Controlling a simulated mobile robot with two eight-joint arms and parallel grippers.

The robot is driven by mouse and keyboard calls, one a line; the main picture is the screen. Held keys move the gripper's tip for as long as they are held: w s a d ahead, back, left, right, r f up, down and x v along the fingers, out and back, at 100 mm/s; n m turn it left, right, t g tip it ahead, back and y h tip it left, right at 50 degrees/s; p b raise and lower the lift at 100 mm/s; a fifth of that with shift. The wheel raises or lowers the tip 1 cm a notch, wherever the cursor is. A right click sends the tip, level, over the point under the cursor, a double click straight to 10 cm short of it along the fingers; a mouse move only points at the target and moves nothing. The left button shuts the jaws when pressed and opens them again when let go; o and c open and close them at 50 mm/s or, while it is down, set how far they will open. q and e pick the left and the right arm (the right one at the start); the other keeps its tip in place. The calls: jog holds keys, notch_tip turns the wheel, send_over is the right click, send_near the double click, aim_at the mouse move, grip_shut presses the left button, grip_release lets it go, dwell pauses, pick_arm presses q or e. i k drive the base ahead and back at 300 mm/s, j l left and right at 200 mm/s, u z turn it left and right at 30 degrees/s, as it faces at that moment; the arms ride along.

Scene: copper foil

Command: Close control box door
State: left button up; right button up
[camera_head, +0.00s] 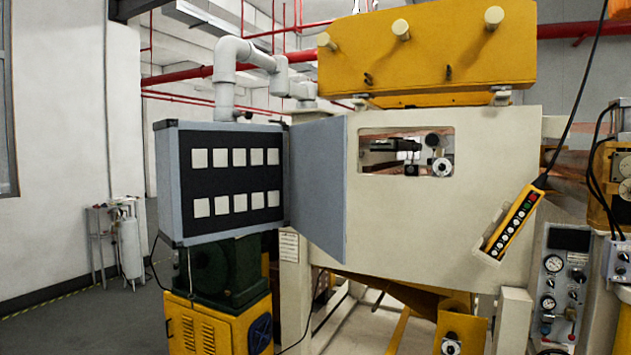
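The control box (172,190) is a grey-blue cabinet at the left centre. Its dark front panel holds two rows of pale square buttons. Its door (318,190) is a flat grey-blue panel, hinged on the box's right edge. The door stands open, swung out to the right in front of the cream machine body. The panel is fully exposed. Neither of my grippers shows in the head view.
A large cream machine (400,235) with a yellow top (430,50) fills the centre and right. A yellow base unit (208,325) stands under the box. A button pendant (515,220) hangs at the right near a gauge panel (562,285). Free floor (85,325) lies at the lower left.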

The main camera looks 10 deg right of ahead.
aim_at(318, 149)
jog(key=l+u, duration=0.3)
jog(key=l, duration=0.75)
jog(key=l+u, duration=0.3)
jog(key=l, duration=0.75)
jog(key=i+l+u, duration=0.1)
jog(key=l, duration=0.3)
jog(key=i+l+u, duration=0.15)
jog(key=l, duration=0.2)
jog(key=i, duration=0.05)
